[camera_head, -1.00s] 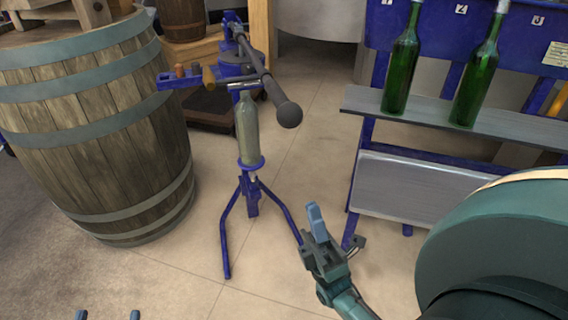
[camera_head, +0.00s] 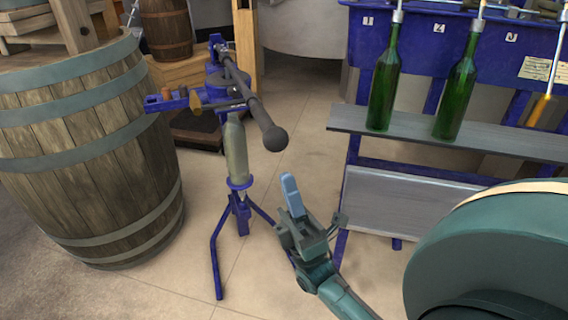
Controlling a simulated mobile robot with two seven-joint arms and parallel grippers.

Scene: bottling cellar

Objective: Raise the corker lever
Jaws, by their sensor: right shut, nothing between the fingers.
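The blue floor corker (camera_head: 240,206) stands on splayed legs in the middle of the view. Its dark lever (camera_head: 250,98) ends in a round black knob (camera_head: 275,139) and slopes down toward me. A pale green bottle (camera_head: 236,152) stands upright on the corker's small round rest. My left gripper is not in view.
A large wooden barrel (camera_head: 85,150) stands close at the left of the corker. At the right, a blue filling stand has a grey shelf (camera_head: 340,120) with two green bottles (camera_head: 455,88). Tiled floor is free around the corker's legs.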

